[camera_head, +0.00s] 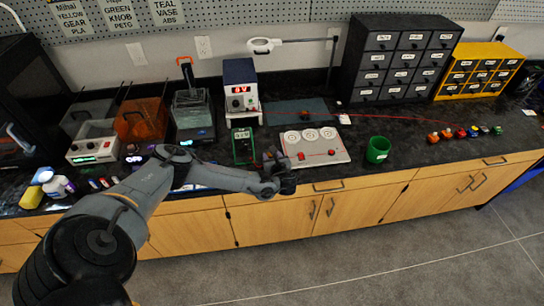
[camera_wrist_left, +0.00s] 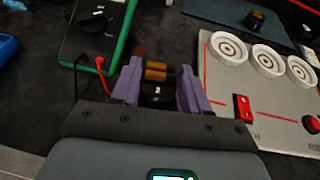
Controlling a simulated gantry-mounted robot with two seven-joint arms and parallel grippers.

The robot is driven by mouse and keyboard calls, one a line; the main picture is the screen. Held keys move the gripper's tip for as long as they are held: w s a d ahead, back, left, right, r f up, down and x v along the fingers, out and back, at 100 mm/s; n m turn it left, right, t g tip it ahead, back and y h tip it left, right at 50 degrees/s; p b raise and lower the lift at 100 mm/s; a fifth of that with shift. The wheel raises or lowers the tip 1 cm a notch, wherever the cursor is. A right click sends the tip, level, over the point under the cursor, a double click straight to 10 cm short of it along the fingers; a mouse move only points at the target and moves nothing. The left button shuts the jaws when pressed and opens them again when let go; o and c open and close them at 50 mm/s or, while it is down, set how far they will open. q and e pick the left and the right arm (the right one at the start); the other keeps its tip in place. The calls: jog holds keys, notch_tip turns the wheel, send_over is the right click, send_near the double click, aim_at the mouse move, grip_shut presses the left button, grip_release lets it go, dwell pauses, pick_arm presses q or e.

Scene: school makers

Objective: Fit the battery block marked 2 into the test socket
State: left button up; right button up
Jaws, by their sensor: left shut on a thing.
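My left gripper (camera_head: 284,172) is in front of the bench, just left of a pale test panel (camera_head: 340,155). In the left wrist view its purple fingers (camera_wrist_left: 159,78) are shut on a black battery block (camera_wrist_left: 157,91) with a copper-coloured top and a white "2". The block is held over the dark bench top, apart from the panel. The panel in the wrist view (camera_wrist_left: 222,85) has three white ring sockets; the nearest ring (camera_wrist_left: 229,48) is up and right of the block. Which ring is the test socket I cannot tell. My right gripper is not in view.
A green-edged meter (camera_head: 243,146) with red and black leads stands left of the panel. A red switch (camera_wrist_left: 243,108) and a red button sit on the panel's front. A green cup (camera_head: 378,150) stands right of it. A small dark block (camera_wrist_left: 255,20) lies on the mat behind.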

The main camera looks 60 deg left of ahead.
pick_arm(q)
jog(key=shift+f+b, duration=0.35)
jog(key=shift+f, duration=0.25)
dwell(0.5)
jog(key=o, duration=0.8)
jog(key=shift+s+d+r+p, duration=0.15)
jog(key=shift+d+r+p, duration=0.3)
jog(key=shift+p, duration=0.35)
jog(key=p+v, duration=0.7)
jog(key=shift+d, duration=0.15)
jog(key=shift+p+v, duration=1.1)
jog(key=shift+v, duration=0.15)
jog(key=shift+d+f, duration=0.1)
jog(key=shift+f, duration=0.15)
